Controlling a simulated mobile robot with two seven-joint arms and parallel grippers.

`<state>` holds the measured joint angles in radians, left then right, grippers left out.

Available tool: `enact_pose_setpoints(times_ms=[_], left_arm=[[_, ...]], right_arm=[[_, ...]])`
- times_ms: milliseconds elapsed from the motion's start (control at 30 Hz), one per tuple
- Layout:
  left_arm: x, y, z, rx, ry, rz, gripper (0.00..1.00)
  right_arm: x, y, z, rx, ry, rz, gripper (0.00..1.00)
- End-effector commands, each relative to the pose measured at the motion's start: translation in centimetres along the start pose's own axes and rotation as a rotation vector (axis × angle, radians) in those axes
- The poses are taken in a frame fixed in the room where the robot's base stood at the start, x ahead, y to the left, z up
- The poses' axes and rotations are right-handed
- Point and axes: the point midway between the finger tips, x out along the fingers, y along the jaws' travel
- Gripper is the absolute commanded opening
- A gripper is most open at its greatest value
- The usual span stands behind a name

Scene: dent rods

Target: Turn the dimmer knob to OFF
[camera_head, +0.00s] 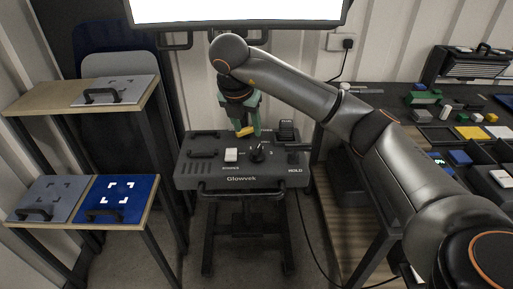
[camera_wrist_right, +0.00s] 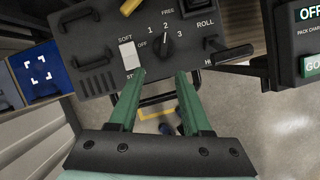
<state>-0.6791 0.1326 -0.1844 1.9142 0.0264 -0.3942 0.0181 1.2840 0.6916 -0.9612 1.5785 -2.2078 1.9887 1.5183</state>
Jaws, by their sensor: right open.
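The dimmer knob (camera_head: 258,150) is a black knob on the dark Glowvek panel (camera_head: 240,181). In the right wrist view the knob (camera_wrist_right: 166,43) sits amid the labels OFF, 1, 2 and 3, and its white mark points at about 2. My right gripper (camera_head: 246,128) is above the panel with its green fingers downward. In the wrist view its open fingers (camera_wrist_right: 161,74) are apart and empty, with the knob ahead of the gap; I see no contact. My left gripper is not in view.
A white switch (camera_wrist_right: 127,54) is left of the knob, beside the SOFT label. A bar handle (camera_head: 240,188) runs along the panel's front. Shelves with handled plates (camera_head: 121,198) stand at the left. A cluttered workbench (camera_head: 345,215) is at the right.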

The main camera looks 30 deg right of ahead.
Motion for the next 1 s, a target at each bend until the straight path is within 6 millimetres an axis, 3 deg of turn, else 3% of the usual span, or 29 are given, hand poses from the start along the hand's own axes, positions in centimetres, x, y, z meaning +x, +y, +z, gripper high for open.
enact_pose_setpoints(times_ms=[167, 400, 700, 1000], left_arm=[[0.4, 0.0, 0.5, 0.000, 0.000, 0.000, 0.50], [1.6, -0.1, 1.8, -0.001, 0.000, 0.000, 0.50], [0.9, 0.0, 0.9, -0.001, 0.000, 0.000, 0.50], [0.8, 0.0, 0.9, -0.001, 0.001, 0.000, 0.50]], right_arm=[[0.8, -0.6, 0.8, 0.032, -0.030, -0.024, 0.49], [5.5, -0.7, 0.6, 0.029, -0.023, -0.024, 0.49], [10.3, -0.8, 1.1, 0.027, -0.027, -0.022, 0.49], [12.1, -0.8, 1.2, 0.027, -0.028, -0.019, 0.49]])
